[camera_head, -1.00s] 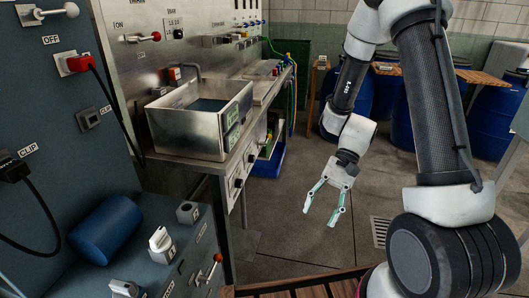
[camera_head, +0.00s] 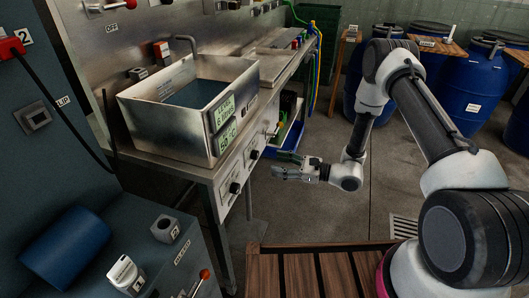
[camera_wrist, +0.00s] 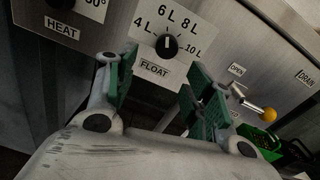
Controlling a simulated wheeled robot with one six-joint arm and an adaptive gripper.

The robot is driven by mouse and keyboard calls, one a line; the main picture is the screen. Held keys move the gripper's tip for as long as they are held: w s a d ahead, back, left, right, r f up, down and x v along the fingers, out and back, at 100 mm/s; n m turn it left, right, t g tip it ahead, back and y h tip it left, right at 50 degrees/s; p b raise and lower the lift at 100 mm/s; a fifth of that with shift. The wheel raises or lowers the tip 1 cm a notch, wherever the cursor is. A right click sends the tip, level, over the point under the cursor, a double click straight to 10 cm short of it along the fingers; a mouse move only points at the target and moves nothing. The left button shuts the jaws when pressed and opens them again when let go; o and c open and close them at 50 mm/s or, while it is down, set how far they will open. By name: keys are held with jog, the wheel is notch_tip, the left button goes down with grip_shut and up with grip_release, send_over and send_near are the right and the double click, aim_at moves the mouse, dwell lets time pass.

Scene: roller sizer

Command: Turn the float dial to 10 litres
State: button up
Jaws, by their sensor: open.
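The float dial (camera_wrist: 167,46) is a small black round knob on a white plate marked 4 L, 6 L, 8 L and 10 L in the wrist view. Its pale mark points roughly up, near the 6 L and 8 L labels; the exact setting is hard to read. In the head view the dial (camera_head: 254,154) is on the front of the steel bench under the tank. My gripper (camera_head: 276,164) is open and empty, with its fingers facing the panel. In the wrist view my gripper (camera_wrist: 160,80) has its green-padded fingers either side below the dial, apart from it.
The heat dial (camera_wrist: 61,4) is left of the float dial. A yellow-knobbed drain lever (camera_wrist: 262,110) juts out to the right. A steel tank (camera_head: 190,115) with green displays stands on the bench.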

aim_at(258, 156)
jog(key=x, duration=0.5)
jog(key=r+x, duration=0.1)
jog(key=x, duration=0.2)
jog(key=shift+w, duration=0.25)
jog(key=c, duration=1)
